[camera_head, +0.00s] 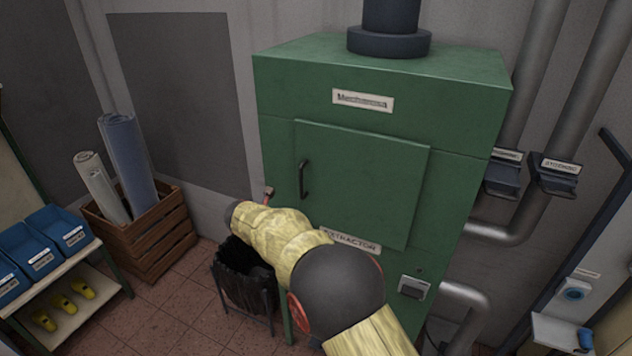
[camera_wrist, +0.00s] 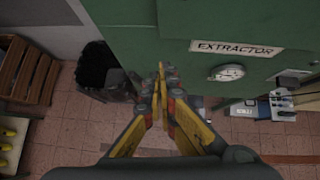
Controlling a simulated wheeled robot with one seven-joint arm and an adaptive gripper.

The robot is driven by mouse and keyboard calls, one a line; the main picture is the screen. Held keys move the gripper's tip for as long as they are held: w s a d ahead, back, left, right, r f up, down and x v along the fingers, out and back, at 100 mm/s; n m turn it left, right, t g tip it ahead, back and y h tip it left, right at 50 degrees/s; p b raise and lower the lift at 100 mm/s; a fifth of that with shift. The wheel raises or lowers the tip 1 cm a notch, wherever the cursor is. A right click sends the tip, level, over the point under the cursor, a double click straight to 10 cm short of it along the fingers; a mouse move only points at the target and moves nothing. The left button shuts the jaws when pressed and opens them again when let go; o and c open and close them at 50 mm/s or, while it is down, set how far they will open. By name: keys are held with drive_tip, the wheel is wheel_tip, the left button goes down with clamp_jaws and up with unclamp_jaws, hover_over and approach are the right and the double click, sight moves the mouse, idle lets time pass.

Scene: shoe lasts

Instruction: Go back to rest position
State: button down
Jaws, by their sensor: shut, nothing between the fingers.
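My gripper (camera_wrist: 160,85) shows in the wrist view with its yellow and dark fingers together, shut and empty. It points toward the foot of the green extractor cabinet (camera_head: 475,120), which also fills the top of the wrist view (camera_wrist: 125,15). In the head view my yellow-sleeved arm reaches forward in front of the cabinet.
A black bin (camera_head: 245,285) in a frame stands left of the cabinet, near my arm. Left are a wooden crate (camera_head: 150,240) with rolls and a shelf with blue bins (camera_head: 65,230) and yellow shoe lasts (camera_head: 65,303). Pipes (camera_head: 540,60) run at right. Tiled floor (camera_head: 170,310) is open between.

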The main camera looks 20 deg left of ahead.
drive_tip(key=s+a+n+y, duration=0.3)
drive_tip(key=a+n+y, duration=0.45)
drive_tip(key=n, duration=0.75)
drive_tip(key=s+d+r+n+g+b, duration=0.2)
drive_tip(key=s+d+n+g+b, duration=0.3)
drive_tip(key=s+n, duration=0.75)
drive_tip(key=s+d+f+n+h+b, duration=0.2)
drive_tip(key=s+d+b, duration=0.4)
drive_tip(key=d, duration=1.1)
drive_tip(key=s+d+f+n+t+h+b, duration=0.1)
drive_tip(key=s+d+f+n+h+b, duration=0.1)
drive_tip(key=s+d+b, duration=0.4)
drive_tip(key=s+d+f+n+h+b, duration=0.3)
drive_tip(key=s+d, duration=1)
drive_tip(key=d, duration=1.6)
drive_tip(key=n+b, duration=0.2)
drive_tip(key=b, duration=0.1)
drive_tip(key=shift+s+d+f+t, duration=0.25)
drive_tip(key=shift+f+t, duration=0.05)
drive_tip(key=shift+f, duration=0.1)
